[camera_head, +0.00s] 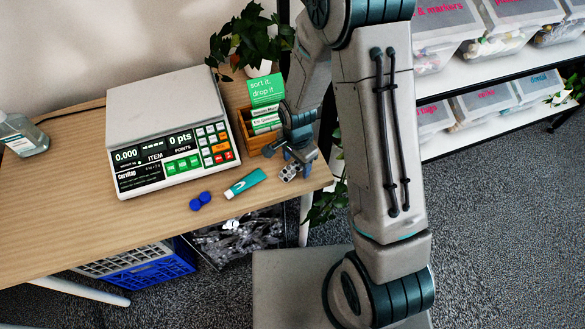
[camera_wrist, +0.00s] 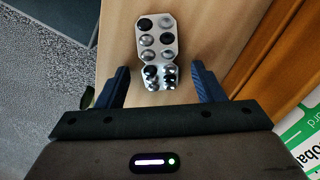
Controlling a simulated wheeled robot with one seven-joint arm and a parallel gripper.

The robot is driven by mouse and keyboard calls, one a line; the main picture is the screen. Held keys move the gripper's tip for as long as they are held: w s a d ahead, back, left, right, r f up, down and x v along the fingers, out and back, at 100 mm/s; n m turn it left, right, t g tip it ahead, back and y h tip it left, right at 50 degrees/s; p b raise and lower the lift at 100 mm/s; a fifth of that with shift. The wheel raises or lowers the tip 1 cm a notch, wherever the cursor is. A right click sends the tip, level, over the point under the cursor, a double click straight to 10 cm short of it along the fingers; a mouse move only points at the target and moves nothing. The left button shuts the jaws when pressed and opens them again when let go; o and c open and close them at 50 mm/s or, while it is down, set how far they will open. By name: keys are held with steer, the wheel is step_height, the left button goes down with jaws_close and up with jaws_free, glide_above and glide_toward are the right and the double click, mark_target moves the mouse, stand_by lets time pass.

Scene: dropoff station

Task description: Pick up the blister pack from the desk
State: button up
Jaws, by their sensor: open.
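The blister pack (camera_head: 290,171) is a small silvery pack with round pockets, lying near the right end of the wooden desk (camera_head: 60,226). In the wrist view the blister pack (camera_wrist: 158,44) shows its pockets, some dark and some silvery; its near part looks bent or angled. My gripper (camera_wrist: 160,88) is open, with one dark blue finger on each side of the pack's near end. The fingers look apart from the pack; I cannot tell the height gap. In the head view my gripper (camera_head: 300,158) is just above the pack, partly hiding it.
A teal tube (camera_head: 245,183) and a blue lens case (camera_head: 200,201) lie left of the pack. A scale (camera_head: 170,140) and a wooden box (camera_head: 252,133) with green cards stand behind. A plant (camera_head: 250,38) is at the back. Shelves with bins (camera_head: 490,100) stand right.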

steer(key=c, duration=1.1)
